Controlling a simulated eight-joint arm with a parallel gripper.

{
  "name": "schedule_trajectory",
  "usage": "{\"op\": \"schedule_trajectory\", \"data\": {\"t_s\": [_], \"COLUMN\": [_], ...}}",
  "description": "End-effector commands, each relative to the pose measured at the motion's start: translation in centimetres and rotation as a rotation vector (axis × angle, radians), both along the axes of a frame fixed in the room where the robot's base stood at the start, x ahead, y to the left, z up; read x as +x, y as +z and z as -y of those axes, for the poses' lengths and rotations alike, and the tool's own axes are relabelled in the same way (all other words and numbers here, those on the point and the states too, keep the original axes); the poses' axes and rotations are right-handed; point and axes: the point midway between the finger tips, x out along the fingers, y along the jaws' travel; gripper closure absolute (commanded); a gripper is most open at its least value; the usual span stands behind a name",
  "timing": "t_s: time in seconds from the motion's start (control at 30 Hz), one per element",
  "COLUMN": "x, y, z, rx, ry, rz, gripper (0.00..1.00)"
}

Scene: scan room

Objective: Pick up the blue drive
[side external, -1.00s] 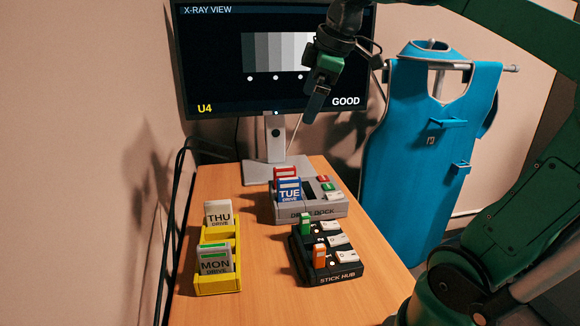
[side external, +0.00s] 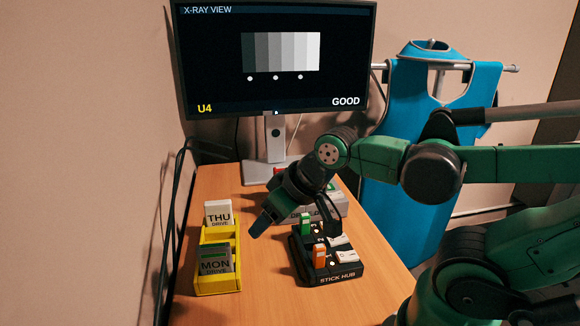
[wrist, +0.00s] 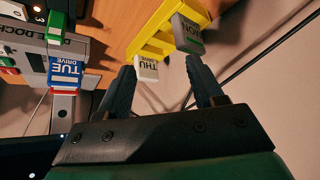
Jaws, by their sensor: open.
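The blue drive (wrist: 66,72), labelled TUE, stands in the grey drive dock at the left of the wrist view. In the side view it is hidden behind my gripper and wrist. My gripper (side external: 261,226) is open and empty, tilted down above the table between the yellow rack and the dock. In the wrist view its two fingers (wrist: 163,78) are spread, and the blue drive is off to their left. The white THU drive (wrist: 147,70) appears between the fingers, but beyond them.
The yellow rack (side external: 218,288) holds the THU drive (side external: 218,213) and the grey MON drive (side external: 214,265). The black stick hub (side external: 338,279) holds green, orange and white sticks. The grey dock (side external: 330,208) is partly covered by my arm. A monitor (side external: 277,100) stands behind.

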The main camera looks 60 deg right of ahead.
Motion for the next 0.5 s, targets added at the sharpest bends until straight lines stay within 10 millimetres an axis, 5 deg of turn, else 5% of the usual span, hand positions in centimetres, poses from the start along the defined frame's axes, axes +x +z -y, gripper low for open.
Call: {"op": "schedule_trajectory", "data": {"t_s": [0.23, 0.5], "x": [3.0, 7.7], "y": [1.6, 1.1], "z": [3.4, 11.0], "rx": [0.277, 0.725], "ry": [-0.446, -1.230], "rz": [-0.111, -0.281], "gripper": [0.39, 0.39]}}
